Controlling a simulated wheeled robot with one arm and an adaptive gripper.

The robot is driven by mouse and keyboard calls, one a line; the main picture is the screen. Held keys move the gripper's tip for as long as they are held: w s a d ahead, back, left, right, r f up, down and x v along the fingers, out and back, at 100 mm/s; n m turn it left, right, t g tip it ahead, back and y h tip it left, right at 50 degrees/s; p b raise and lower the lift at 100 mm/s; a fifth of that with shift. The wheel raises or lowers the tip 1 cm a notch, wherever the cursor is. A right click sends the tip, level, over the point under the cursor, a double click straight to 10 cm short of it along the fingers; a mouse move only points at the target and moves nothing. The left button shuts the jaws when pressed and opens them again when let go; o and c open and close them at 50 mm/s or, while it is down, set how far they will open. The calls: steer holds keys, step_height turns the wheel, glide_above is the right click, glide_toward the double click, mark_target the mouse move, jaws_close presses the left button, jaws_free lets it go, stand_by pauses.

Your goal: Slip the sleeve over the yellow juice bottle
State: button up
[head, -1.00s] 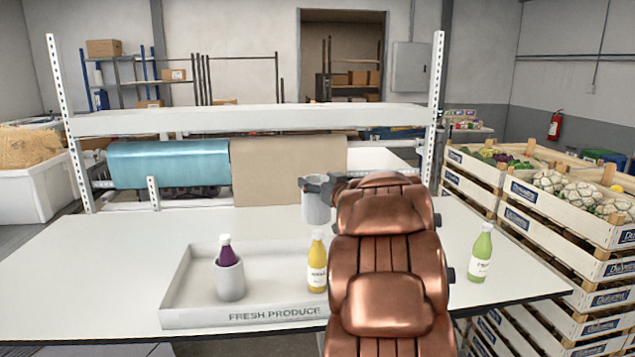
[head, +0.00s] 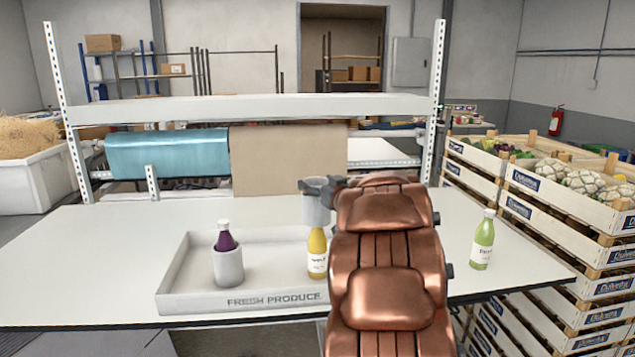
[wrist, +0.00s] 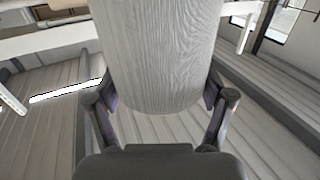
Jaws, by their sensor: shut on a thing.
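My gripper (head: 322,185) is shut on a pale grey sleeve (head: 315,208), held upright over the yellow juice bottle (head: 317,256). The bottle stands upright in the right part of the tray (head: 180,275). The sleeve's lower end meets the top of the bottle in the head view and hides its cap; I cannot tell whether the sleeve is around the cap or in front of it. The bottle's body and label show below. In the wrist view the sleeve (wrist: 158,60) fills the space between both fingers, and the bottle is not visible.
A purple bottle (head: 225,240) stands inside another grey sleeve (head: 229,268) in the tray's left part. A green bottle (head: 483,243) stands on the table at right. The table's left side is clear.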

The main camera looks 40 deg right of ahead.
mark_target(321, 236)
steer(key=shift+f+b, duration=3.85)
steer(key=shift+f, duration=3.7)
steer(key=o, duration=0.6)
step_height(321, 236, up, 10)
